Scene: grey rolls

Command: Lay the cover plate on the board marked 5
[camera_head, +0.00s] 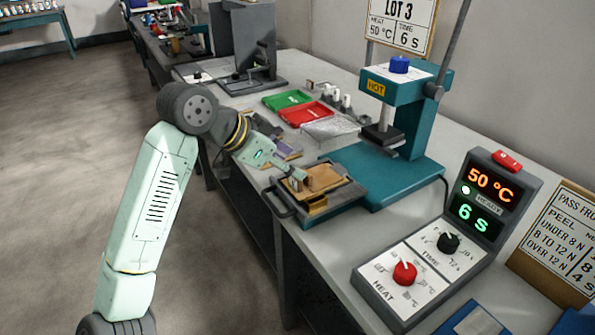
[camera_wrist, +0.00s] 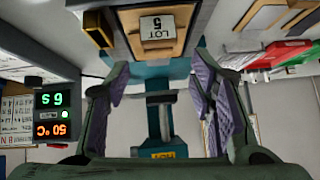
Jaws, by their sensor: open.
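A tan board (camera_wrist: 181,42) with a label reading LOT 5 (camera_wrist: 157,27) lies flat in the wrist view, just beyond my fingertips. In the head view a tan board (camera_head: 312,187) lies on the dark carriage (camera_head: 345,197) in front of the teal press. My gripper (camera_head: 300,180) is low over this board; in the wrist view its two fingers (camera_wrist: 158,85) are wide apart with nothing between them. Whether it touches the board I cannot tell. Tan plates (camera_wrist: 265,18) lie at the upper right of the wrist view; I cannot tell which piece is the cover plate.
The teal press (camera_head: 412,100) stands behind the carriage. A control box (camera_head: 440,250) reads 50 °C, 6 s and READY. Green (camera_head: 287,99) and red (camera_head: 305,113) trays lie farther back.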

